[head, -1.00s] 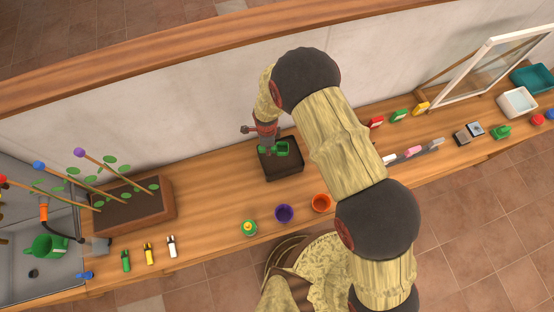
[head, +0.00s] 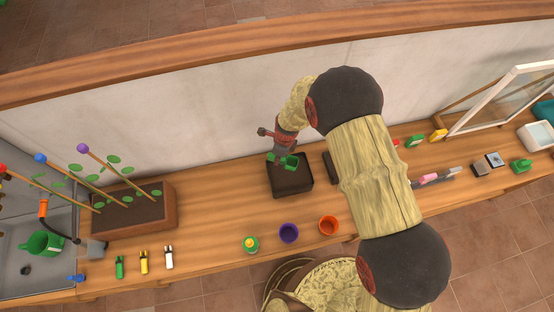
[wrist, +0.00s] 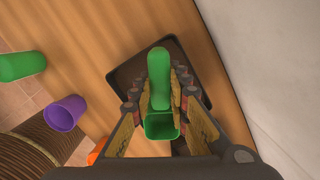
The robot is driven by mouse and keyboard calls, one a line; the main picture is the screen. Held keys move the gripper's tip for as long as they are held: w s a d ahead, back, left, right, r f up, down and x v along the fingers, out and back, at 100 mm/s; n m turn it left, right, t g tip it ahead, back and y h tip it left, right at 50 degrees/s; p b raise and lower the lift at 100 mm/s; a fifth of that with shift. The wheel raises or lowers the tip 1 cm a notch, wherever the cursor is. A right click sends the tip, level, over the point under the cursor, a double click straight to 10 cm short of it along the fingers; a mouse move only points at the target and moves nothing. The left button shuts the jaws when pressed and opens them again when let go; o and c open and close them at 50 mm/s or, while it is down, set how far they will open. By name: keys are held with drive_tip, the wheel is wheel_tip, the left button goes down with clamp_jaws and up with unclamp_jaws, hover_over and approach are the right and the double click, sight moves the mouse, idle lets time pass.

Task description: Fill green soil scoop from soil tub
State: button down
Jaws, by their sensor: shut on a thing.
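The green soil scoop (head: 289,163) is in my gripper (head: 281,152), over the back part of the dark soil tub (head: 306,184). In the wrist view my gripper (wrist: 161,97) is shut on the scoop, with fingers on both sides. The scoop (wrist: 159,65) shows its rounded handle pointing up the picture and its square, open cup near the bottom. The cup's inside looks green, with no soil visible. The tub (wrist: 122,77) lies beneath it. Whether the scoop touches the soil I cannot tell.
A planter (head: 160,211) with staked plants is to the left. A wall runs close behind the tub. The bench between planter and tub is clear.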

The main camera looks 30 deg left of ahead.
sight(289, 164)
drive_tip(key=shift+w+d+g+y+b, duration=0.15)
drive_tip(key=shift+d+y+b, duration=0.5)
drive_tip(key=shift+b, duration=3.7)
drive_tip(key=shift+w+d+g+y+b, duration=0.2)
drive_tip(key=shift+y+b, duration=0.85)
drive_tip(key=shift+b, duration=3.25)
drive_tip(key=y+b, duration=0.1)
drive_tip(key=b, duration=0.5)
drive_tip(key=d+y+b, duration=0.1)
drive_tip(key=y+b, duration=0.1)
drive_tip(key=b, duration=0.4)
drive_tip(key=shift+d+g+b, duration=0.25)
drive_tip(key=shift+g+b, duration=0.05)
drive_tip(key=shift+g, duration=0.05)
drive_tip(key=shift+f+b, duration=1.35)
drive_tip(key=shift+f, duration=1.6)
drive_tip(key=shift+s+a+r+p, duration=0.1)
drive_tip(key=shift+a+p, duration=0.05)
drive_tip(key=shift+p, duration=0.6)
drive_tip(key=shift+a+h+p, duration=0.4)
drive_tip(key=shift+h+p, duration=0.4)
drive_tip(key=shift+p, duration=1.5)
